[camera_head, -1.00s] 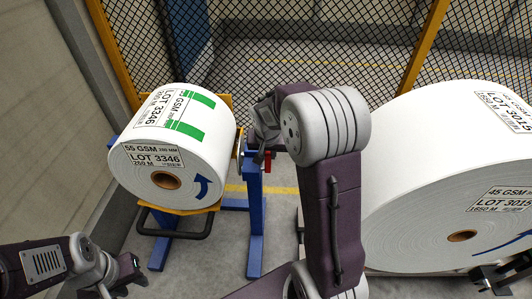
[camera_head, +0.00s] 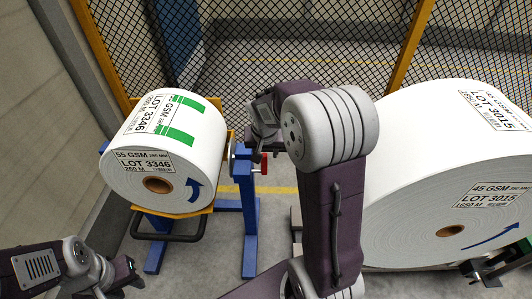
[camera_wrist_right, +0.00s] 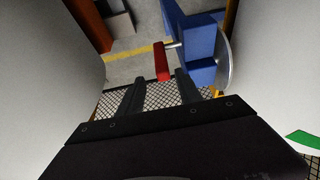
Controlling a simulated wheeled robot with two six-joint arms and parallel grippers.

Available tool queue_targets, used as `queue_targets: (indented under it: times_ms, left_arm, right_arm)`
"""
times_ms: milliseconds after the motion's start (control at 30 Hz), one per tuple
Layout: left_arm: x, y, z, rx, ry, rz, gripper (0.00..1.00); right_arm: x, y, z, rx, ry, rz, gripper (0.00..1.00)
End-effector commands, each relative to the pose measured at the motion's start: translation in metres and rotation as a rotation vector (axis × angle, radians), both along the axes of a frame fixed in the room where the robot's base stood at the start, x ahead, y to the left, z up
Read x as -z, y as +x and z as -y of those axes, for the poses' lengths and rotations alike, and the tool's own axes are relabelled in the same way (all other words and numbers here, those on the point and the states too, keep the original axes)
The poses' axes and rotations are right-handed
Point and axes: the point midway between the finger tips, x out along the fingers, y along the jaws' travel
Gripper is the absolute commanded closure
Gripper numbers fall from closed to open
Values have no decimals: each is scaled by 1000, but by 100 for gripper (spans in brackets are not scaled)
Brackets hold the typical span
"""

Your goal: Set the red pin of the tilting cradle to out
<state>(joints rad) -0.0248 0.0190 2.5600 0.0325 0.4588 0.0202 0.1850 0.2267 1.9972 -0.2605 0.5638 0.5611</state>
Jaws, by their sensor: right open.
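The red pin (camera_head: 264,163) shows as a small red handle beside the top of the blue post (camera_head: 244,180) of the tilting cradle. In the right wrist view the red handle (camera_wrist_right: 161,62) sits on a short grey shaft that runs to the blue post (camera_wrist_right: 199,48). My right gripper (camera_wrist_right: 160,85) is open, its two fingers just short of the handle and apart from it in that picture. In the head view the right gripper (camera_head: 264,125) is partly hidden by my own arm. My left gripper (camera_head: 128,272) is at lower left, away from the cradle; its jaw opening is unclear.
A white roll (camera_head: 165,140) marked LOT 3346 lies on the cradle's yellow plate. A larger white roll (camera_head: 410,190) stands close on the right. A mesh fence (camera_head: 300,50) runs behind. Grey floor lies beside the post.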

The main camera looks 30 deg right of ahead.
Motion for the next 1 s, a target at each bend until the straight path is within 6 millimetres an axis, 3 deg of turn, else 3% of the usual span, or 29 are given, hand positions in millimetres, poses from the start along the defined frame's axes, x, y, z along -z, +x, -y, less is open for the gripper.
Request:
queue_targets:
  times_ms: [33,100,300,833,900,1000]
  left_arm:
    - [-10,0,0,0,0,0,64]
    - [-15,0,0,0,0,0,64]
    - [-21,0,0,0,0,0,64]
    - [-20,0,0,0,0,0,64]
    - [-20,0,0,0,0,0,64]
    - [-20,0,0,0,0,0,64]
  right_arm:
    - [-17,-4,-2,-1,-1,2,58]
    - [-30,-8,-5,-1,-1,3,58]
    - [-49,-17,-10,0,-1,0,58]
    - [-50,-17,-12,-5,-1,-1,58]
    - [-51,-17,-27,-43,0,1,58]
    - [-26,-48,-57,-93,37,-70,58]
